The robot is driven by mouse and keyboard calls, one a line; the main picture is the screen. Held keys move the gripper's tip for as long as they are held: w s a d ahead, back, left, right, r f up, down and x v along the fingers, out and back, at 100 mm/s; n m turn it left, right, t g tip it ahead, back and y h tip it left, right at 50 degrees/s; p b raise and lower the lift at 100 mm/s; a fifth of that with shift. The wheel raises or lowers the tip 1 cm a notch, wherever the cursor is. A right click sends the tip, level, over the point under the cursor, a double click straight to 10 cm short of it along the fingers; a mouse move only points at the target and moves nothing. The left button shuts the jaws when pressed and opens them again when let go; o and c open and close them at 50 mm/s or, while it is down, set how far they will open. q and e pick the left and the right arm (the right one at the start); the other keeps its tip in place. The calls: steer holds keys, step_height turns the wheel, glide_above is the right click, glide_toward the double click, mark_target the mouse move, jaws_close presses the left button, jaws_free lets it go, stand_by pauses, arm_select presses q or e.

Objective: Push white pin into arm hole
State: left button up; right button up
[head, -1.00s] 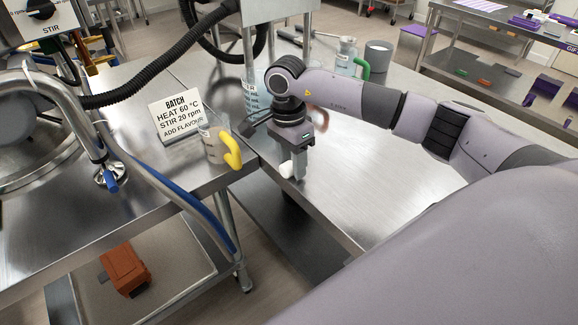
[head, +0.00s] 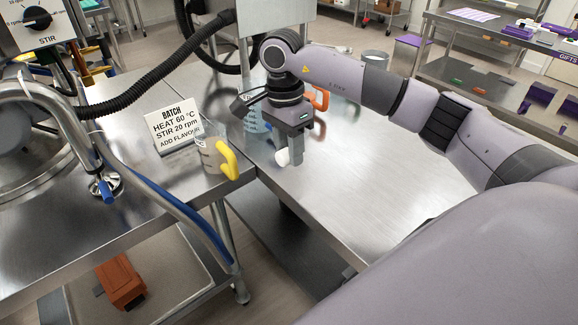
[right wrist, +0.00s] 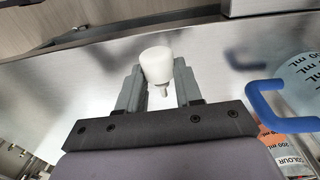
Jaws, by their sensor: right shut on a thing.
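The white pin (head: 283,157) is held in my right gripper (head: 293,158), above the near-left part of the steel table. In the right wrist view, the pin (right wrist: 157,64) has a wide white head and a thin tip, and sits between the two grey fingers of the gripper (right wrist: 158,84). The fingers are shut on it. I cannot make out the arm hole in either view. My left gripper is not in view.
A jug with a yellow handle (head: 213,155) and a batch sign (head: 173,130) stand on the left table, close to my right gripper. An orange handle (head: 321,98) shows behind the gripper. The right table's middle (head: 385,165) is clear.

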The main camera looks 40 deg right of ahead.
step_height(320, 180, up, 6)
steer(key=shift+r, duration=0.1)
step_height(320, 180, up, 8)
steer(key=p, duration=0.1)
steer(key=shift+f+p, duration=0.2)
steer(key=shift+p, duration=0.2)
